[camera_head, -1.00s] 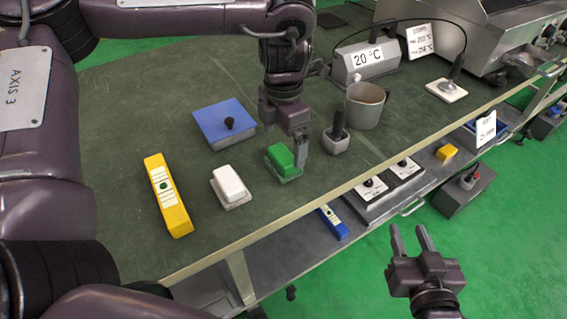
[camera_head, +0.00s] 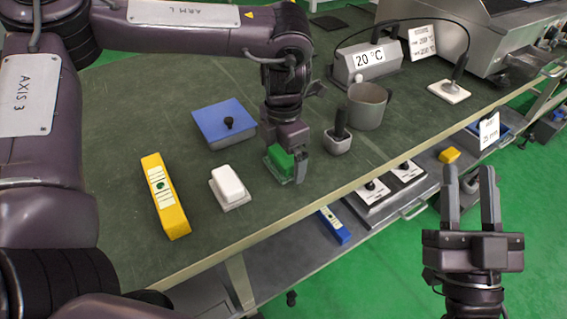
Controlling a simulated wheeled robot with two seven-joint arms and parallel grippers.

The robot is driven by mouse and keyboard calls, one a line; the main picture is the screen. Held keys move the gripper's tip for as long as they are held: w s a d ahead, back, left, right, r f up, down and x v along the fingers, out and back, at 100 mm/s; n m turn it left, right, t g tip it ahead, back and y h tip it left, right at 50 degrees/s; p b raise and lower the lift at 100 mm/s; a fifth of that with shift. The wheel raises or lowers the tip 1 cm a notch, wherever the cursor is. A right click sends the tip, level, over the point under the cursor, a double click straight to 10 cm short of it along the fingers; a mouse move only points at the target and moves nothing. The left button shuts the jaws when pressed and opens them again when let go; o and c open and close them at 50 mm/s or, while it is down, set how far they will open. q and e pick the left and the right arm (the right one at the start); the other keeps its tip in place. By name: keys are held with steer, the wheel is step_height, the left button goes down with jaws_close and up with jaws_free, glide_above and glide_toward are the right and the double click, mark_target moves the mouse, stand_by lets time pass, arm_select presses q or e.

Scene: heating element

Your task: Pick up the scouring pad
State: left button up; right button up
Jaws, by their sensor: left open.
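The scouring pad (camera_head: 278,161) looks like a green block on a small, pale tray on the dark green worktop. My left gripper (camera_head: 288,160) points down right at the pad and is open. One finger shows at the pad's right side; the other finger is hidden, and part of the pad is covered by the gripper. I cannot tell whether the fingers touch the pad. My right gripper (camera_head: 471,197) is open and empty, pointing up, out in front of the table edge.
A white block (camera_head: 229,184) on a tray and a yellow bar (camera_head: 166,195) lie to the left. A blue-lidded box (camera_head: 222,118) is behind. A black-handled tool in a small cup (camera_head: 338,143) stands close to the right, with a grey pot (camera_head: 366,108) beyond.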

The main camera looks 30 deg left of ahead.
arm_select(q)
steer(key=shift+f, duration=0.65)
arm_select(e)
steer(key=shift+s+d+r+t+y, duration=0.1)
steer(key=shift+s+r+t, duration=0.2)
steer(key=shift+r, duration=0.2)
steer(key=shift+s+d+r+t+y, duration=0.15)
steer(key=shift+r+t, duration=0.15)
steer(key=shift+r, duration=0.2)
steer(key=shift+s+d+r+t+y, duration=0.1)
steer(key=shift+s+r+t, duration=0.2)
steer(key=shift+r, duration=0.2)
arm_select(q)
steer(key=c, duration=1)
steer(key=shift+c, duration=0.2)
steer(key=shift+r, duration=0.2)
arm_select(e)
steer(key=shift+w+f, duration=0.1)
steer(key=shift+w, duration=0.05)
